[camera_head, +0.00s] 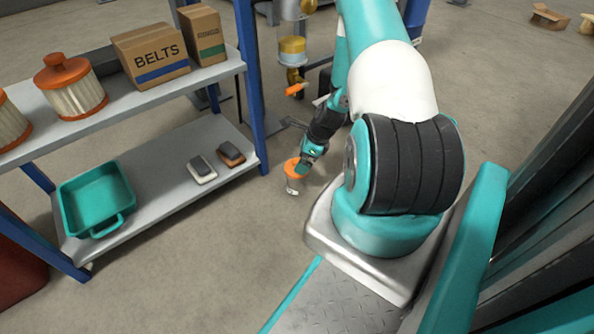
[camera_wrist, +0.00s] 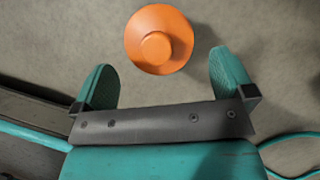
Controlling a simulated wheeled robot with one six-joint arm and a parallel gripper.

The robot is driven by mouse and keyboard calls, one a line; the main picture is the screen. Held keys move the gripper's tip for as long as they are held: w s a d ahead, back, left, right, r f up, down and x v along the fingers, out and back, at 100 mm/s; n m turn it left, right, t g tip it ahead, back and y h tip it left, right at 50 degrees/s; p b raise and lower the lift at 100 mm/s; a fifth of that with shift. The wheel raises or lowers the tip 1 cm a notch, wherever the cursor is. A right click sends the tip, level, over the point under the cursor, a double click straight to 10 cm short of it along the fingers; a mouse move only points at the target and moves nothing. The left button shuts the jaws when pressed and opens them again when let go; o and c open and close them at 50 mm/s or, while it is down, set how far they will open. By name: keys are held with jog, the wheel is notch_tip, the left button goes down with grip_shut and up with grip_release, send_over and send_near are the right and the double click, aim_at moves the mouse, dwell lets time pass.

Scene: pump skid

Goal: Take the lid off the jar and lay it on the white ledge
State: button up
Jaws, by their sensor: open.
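An orange round lid with a raised central knob shows in the wrist view (camera_wrist: 174,28), just beyond and between my fingertips. In the head view the orange lid (camera_head: 291,164) sits on a small pale jar (camera_head: 293,186), whose lower part is hard to make out. My gripper (camera_wrist: 161,60) has its two teal fingers spread wide with nothing between them. In the head view my gripper (camera_head: 304,166) is right beside the lid; whether it touches cannot be told there. I cannot pick out a white ledge for certain.
A blue-posted shelf unit (camera_head: 250,100) stands at left. Its top holds orange-capped filters (camera_head: 70,88) and boxes (camera_head: 150,55). Its lower shelf holds a teal tray (camera_head: 94,197) and two small blocks (camera_head: 230,154). A yellow-banded pipe fitting (camera_head: 292,50) stands behind my arm. Open floor lies between.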

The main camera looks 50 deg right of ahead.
jog(key=b+x, duration=0.2)
jog(key=x, duration=0.1)
jog(key=shift+s+f, duration=0.15)
jog(key=shift+a+f+b, duration=0.1)
jog(key=shift+f+b, duration=0.2)
jog(key=shift+f, duration=0.05)
jog(key=shift+r, duration=0.1)
jog(key=shift+c, duration=0.2)
jog(key=c, duration=0.7)
jog(key=shift+o, duration=0.2)
notch_tip(320, 180, up, 20)
jog(key=p, duration=1.1)
jog(key=shift+p, duration=0.4)
jog(key=shift+w, duration=0.25)
